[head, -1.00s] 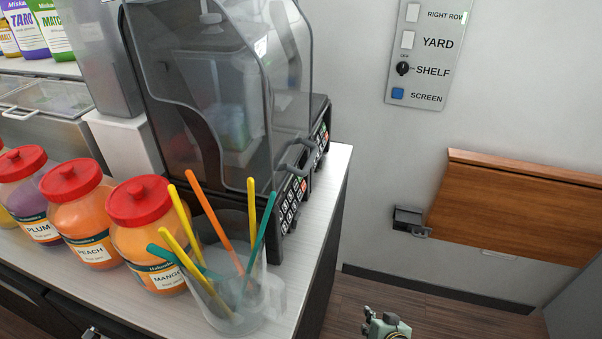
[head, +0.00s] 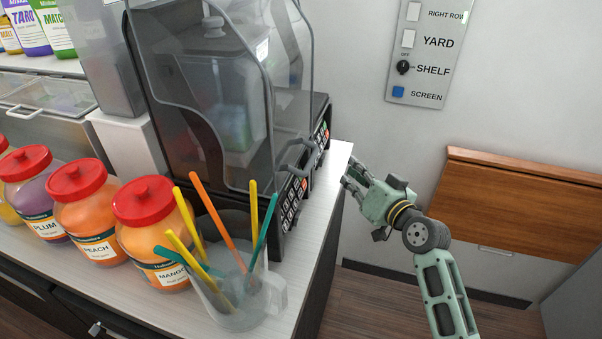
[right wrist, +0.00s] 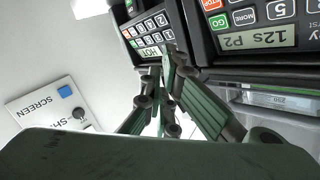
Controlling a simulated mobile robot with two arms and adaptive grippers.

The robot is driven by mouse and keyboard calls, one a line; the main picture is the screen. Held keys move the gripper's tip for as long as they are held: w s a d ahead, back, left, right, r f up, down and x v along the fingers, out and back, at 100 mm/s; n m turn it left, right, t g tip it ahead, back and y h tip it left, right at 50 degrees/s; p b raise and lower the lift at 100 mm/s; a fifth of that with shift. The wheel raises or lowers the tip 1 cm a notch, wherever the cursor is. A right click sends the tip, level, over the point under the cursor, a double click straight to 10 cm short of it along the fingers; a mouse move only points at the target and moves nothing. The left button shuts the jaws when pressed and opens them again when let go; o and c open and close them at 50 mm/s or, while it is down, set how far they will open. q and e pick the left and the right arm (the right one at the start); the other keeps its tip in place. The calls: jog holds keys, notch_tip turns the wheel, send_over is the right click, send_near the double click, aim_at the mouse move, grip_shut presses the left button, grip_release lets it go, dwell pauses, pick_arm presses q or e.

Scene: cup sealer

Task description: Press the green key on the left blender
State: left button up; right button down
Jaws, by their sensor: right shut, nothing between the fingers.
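Two dark blenders stand side by side on the counter. The nearer blender's keypad (head: 292,203) and the farther one's keypad (head: 321,138) face right. The right wrist view is upside down. Its larger keypad, at the right, has a green GO key (right wrist: 218,20) beside a red STOP key and a "12s P2" screen (right wrist: 259,38). My right gripper (head: 348,178) is shut and empty, just off the counter edge, apart from the keypads. It also shows in the right wrist view (right wrist: 170,62).
A clear jug (head: 228,318) of coloured straws stands before the nearer blender. Red-lidded jars, including the mango jar (head: 152,232), line the counter (head: 310,270). A switch panel (head: 424,60) and a wooden flap (head: 510,210) are on the wall. Open space lies right of the counter.

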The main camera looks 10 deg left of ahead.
aim_at(306, 161)
jog(key=r, duration=0.2)
jog(key=shift+a+r+y, duration=0.3)
jog(key=shift+r, duration=0.1)
jog(key=w+a+f+b, duration=0.1)
jog(key=a+f, duration=0.1)
jog(key=a, duration=0.6)
jog(key=shift+w+f, duration=0.3)
jog(key=shift+f, duration=0.1)
jog(key=shift+a, duration=0.15)
dwell(1.0)
jog(key=shift+a+f, duration=0.1)
jog(key=shift+a, duration=0.25)
jog(key=shift+w+a+f+b, duration=0.15)
jog(key=shift+a+b, duration=0.15)
jog(key=shift+a, duration=0.05)
dwell(0.6)
dwell(0.3)
jog(key=shift+s+d+r, duration=0.2)
jog(key=shift+d+r, duration=0.05)
jog(key=shift+d, duration=0.5)
